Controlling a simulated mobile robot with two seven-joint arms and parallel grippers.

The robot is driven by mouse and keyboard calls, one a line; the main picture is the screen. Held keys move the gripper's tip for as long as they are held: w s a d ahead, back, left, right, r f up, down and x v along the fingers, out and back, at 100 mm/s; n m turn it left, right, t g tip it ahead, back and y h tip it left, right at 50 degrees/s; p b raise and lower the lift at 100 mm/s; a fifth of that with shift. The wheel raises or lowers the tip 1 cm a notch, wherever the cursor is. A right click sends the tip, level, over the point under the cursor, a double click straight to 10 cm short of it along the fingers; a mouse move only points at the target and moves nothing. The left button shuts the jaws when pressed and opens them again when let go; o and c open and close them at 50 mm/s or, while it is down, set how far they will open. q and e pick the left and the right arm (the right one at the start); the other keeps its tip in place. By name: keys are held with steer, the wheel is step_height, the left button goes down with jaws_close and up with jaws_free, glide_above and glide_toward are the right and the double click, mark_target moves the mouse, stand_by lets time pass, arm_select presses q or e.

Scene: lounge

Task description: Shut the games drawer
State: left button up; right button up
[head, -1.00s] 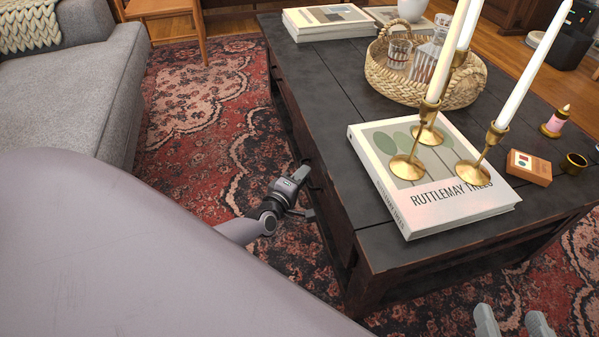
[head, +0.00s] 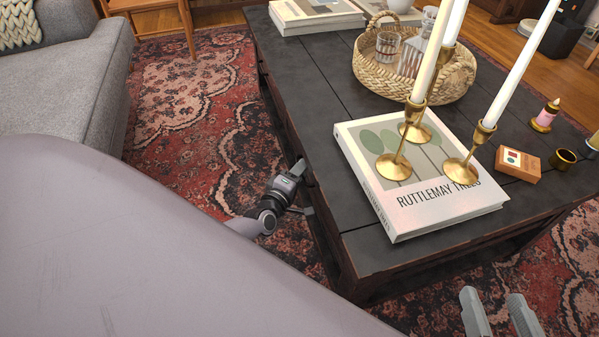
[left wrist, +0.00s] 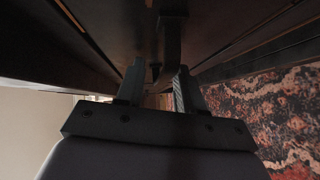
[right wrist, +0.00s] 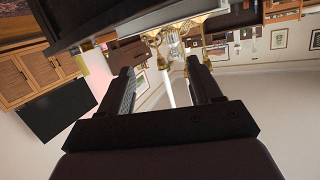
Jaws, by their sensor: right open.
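The dark wooden coffee table (head: 310,110) fills the middle of the head view. Its left side, where my left gripper (head: 304,190) is, is seen steeply from above, so I cannot make out the games drawer's front or how far it stands out. My left gripper is low beside that side, close against it. In the left wrist view its two fingers (left wrist: 158,88) are apart, under dark wood, with a dark bar (left wrist: 172,40) just beyond them. I cannot tell whether they touch it. My right gripper (head: 500,312) is open and empty in front of the table's near end.
A large book (head: 440,205) with brass candlesticks (head: 465,170) and tall candles lies on the near tabletop. A wicker tray (head: 440,90) with glassware stands behind it. A grey sofa (head: 70,80) is at the left. Patterned rug (head: 185,90) lies clear between sofa and table.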

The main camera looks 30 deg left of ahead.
arm_select(q)
steer(key=s+p, duration=0.3)
steer(key=s, duration=0.4)
steer(key=shift+d+r, duration=0.25)
steer(key=shift+r, duration=0.2)
arm_select(e)
steer(key=shift+w+a+m+g+y, duration=0.15)
steer(key=shift+a+m+g+y, duration=0.15)
steer(key=shift+a, duration=0.2)
steer(key=shift+w+a+m+g+y, duration=0.1)
steer(key=shift+w+a+m+g, duration=0.1)
steer(key=shift+a+g, duration=0.25)
steer(key=shift+s, duration=0.1)
